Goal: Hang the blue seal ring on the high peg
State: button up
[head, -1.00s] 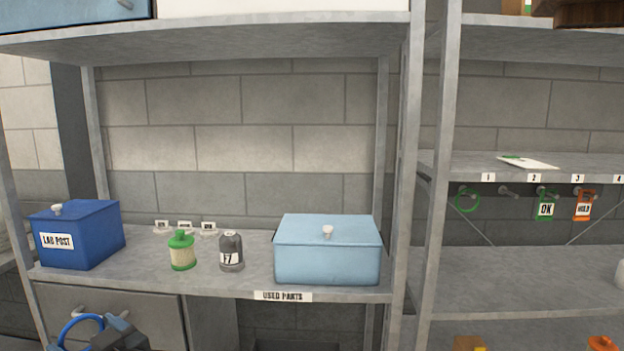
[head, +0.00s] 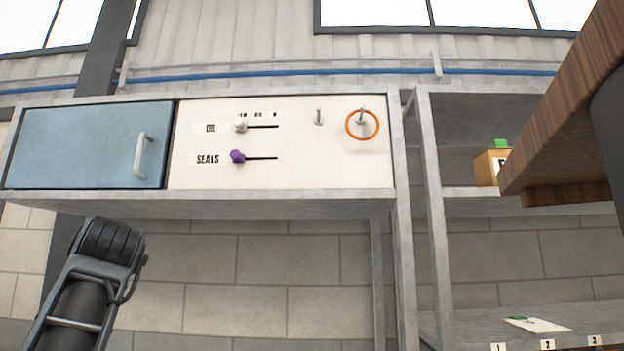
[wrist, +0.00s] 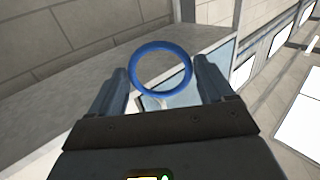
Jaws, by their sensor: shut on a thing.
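The blue seal ring (wrist: 160,44) shows in the wrist view between the fingertips of my gripper (wrist: 162,70). My gripper is shut on it, and its open loop faces the camera. In the head view, a white panel (head: 290,165) on the upper shelf carries two pegs. The left peg (head: 319,115) is bare. The right peg (head: 362,112) has an orange ring (head: 348,128) hanging on it. My arm shows at the lower left of the head view; the ring and fingertips are not visible there.
Left of the panel is a blue cabinet door (head: 85,145) with a handle. The panel also has a purple knob (head: 237,157) labelled SEALS and a grey knob (head: 241,127). A shelf upright (head: 403,230) and a wooden overhang (head: 560,120) stand to the right.

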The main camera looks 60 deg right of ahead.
jog(key=s+d+r+m+g+h, duration=0.1)
jog(key=s+d+r, duration=0.2)
jog(key=r, duration=0.3)
jog(key=s+d+r+m+g+h, duration=0.1)
jog(key=s+d+r+h, duration=0.1)
jog(key=s+d+r, duration=0.3)
jog(key=m+g+h+p, duration=0.2)
jog(key=m+g+h, duration=0.3)
jog(key=g, duration=0.2)
send_near(319, 110)
jog(key=d, duration=0.2)
jog(key=shift+w+f+p+x, duration=0.1)
jog(key=shift+w+p+x, duration=0.1)
jog(key=shift+x, duration=1.2)
jog(key=shift+w+f+p+x, duration=0.1)
jog(key=shift+p+x, duration=0.1)
jog(key=shift+x, duration=1.25)
jog(key=shift+w+f+p+x, duration=0.1)
jog(key=shift+p+x, duration=0.1)
jog(key=shift+x, duration=1.2)
jog(key=shift+w+d+f, duration=0.2)
jog(key=shift+d+f, duration=0.2)
jog(key=o, duration=1.1)
jog(key=shift+o, duration=0.2)
jog(key=shift+a, duration=0.1)
